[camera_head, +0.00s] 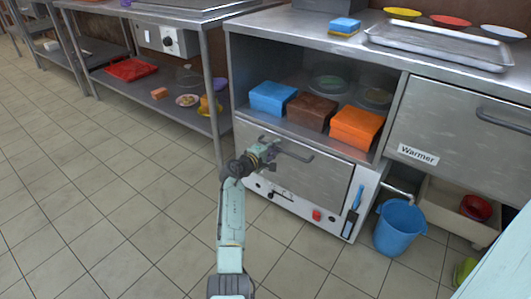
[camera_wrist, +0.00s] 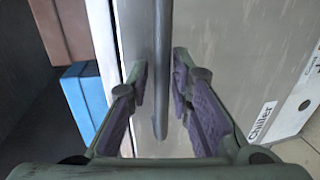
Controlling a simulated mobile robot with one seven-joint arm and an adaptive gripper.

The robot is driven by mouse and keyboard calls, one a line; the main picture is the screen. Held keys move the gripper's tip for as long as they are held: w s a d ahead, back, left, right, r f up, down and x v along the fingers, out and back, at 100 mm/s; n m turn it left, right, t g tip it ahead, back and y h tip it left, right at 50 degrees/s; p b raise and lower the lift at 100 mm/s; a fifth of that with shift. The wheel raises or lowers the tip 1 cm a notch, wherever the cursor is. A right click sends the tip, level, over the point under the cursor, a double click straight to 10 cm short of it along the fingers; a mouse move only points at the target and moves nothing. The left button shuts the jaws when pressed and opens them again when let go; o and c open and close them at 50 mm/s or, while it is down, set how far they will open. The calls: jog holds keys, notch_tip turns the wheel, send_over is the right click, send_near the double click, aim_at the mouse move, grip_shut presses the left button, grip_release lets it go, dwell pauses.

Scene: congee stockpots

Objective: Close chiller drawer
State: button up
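The chiller drawer (camera_head: 312,177) has a grey metal front under the open shelf of the counter. In the wrist view its front (camera_wrist: 230,60) carries a "Chiller" label (camera_wrist: 262,122). Its bar handle (camera_head: 294,150) runs up the middle of the wrist view (camera_wrist: 162,50). My gripper (camera_head: 268,150) is at the left part of the handle. In the wrist view my gripper (camera_wrist: 160,82) is open, with one finger on each side of the handle and gaps showing. I cannot tell how far the drawer stands out.
Blue (camera_head: 273,97), brown (camera_head: 311,111) and orange (camera_head: 357,127) boxes sit on the shelf above the drawer. A blue bucket (camera_head: 399,228) stands on the floor to the right, below the warmer drawer (camera_head: 455,118). The tiled floor (camera_head: 110,200) at left is clear.

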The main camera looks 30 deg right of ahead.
jog(key=v, duration=1.1)
jog(key=shift+r, duration=0.1)
